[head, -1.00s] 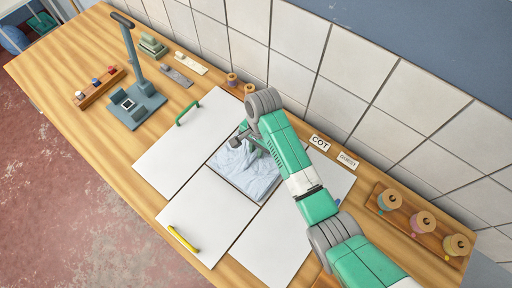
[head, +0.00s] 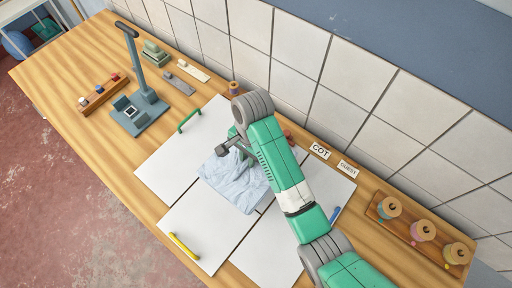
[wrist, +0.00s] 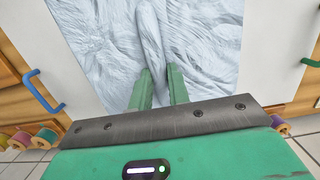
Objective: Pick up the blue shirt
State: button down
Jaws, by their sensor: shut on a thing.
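The blue shirt (head: 238,180) is a pale blue, wrinkled square of cloth in the middle of the white panels. It overlaps the panels' edges and appears raised above them. My gripper (head: 240,152) is at its upper edge, partly hidden by my arm. In the wrist view, the green fingers of my gripper (wrist: 160,84) are shut on a raised fold of the blue shirt (wrist: 205,45). The cloth spreads out beyond the fingers.
White panels surround the shirt, with green (head: 189,121), yellow (head: 183,246) and blue (head: 335,215) handles. Spools (head: 422,230) stand at right. A tiled wall (head: 345,90) runs behind.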

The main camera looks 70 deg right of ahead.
jog(key=w+a, duration=0.2)
jog(key=a, duration=0.5)
jog(key=w+a, duration=0.3)
jog(key=a, duration=0.4)
jog(key=shift+a+p, duration=0.3)
jog(key=shift+p, duration=0.05)
